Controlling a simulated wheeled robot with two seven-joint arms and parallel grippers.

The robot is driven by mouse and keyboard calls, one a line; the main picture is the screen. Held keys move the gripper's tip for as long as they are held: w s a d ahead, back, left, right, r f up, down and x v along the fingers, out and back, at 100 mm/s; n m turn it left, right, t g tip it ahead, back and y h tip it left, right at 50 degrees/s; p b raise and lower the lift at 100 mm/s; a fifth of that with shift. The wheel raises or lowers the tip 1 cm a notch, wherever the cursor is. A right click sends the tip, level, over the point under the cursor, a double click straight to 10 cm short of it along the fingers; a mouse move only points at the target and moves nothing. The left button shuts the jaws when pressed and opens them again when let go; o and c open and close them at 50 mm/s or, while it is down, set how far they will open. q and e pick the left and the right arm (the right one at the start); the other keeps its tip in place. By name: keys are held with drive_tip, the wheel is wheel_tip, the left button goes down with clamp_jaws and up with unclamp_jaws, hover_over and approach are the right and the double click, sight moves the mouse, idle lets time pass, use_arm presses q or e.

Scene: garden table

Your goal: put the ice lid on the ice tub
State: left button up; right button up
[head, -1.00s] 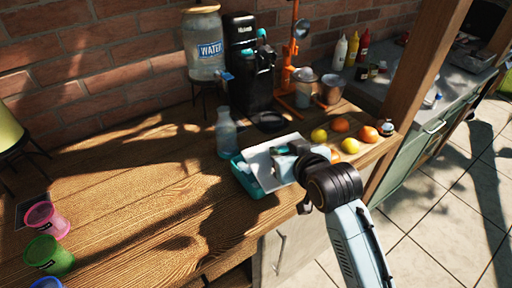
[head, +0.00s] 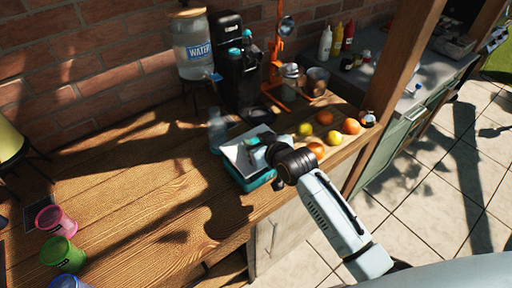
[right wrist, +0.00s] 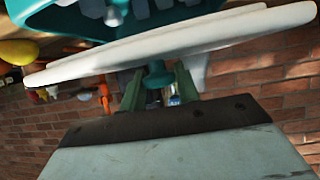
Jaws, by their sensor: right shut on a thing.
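The ice lid is a white flat plate (head: 236,155) with a teal knob (right wrist: 156,84). My right gripper (right wrist: 158,88) is shut on this knob, with one finger on each side. The ice tub (head: 262,182) is a teal box on the table's right part, and the lid is over it, covering most of it in the head view. In the right wrist view the tub (right wrist: 40,22) shows beyond the lid (right wrist: 110,62), with pale ice cubes visible inside. A gap shows between lid and tub there, so they look apart at that side. My left gripper is not in view.
A clear bottle (head: 217,131) stands close behind the tub. Oranges and lemons (head: 334,138) lie to its right. A black machine (head: 236,65) and a water jar (head: 193,45) stand behind. Cups (head: 63,254) stand at the left front. The table's middle is clear.

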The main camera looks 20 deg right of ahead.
drive_tip(key=shift+f, duration=1.2)
drive_tip(key=shift+f, duration=0.1)
drive_tip(key=shift+f, duration=0.4)
drive_tip(key=o, duration=1)
drive_tip(key=shift+r, duration=0.1)
drive_tip(key=shift+s+r, duration=0.15)
drive_tip(key=shift+r, duration=0.4)
drive_tip(key=v, duration=1.1)
drive_tip(key=shift+s+d, duration=0.2)
drive_tip(key=shift+s, duration=0.1)
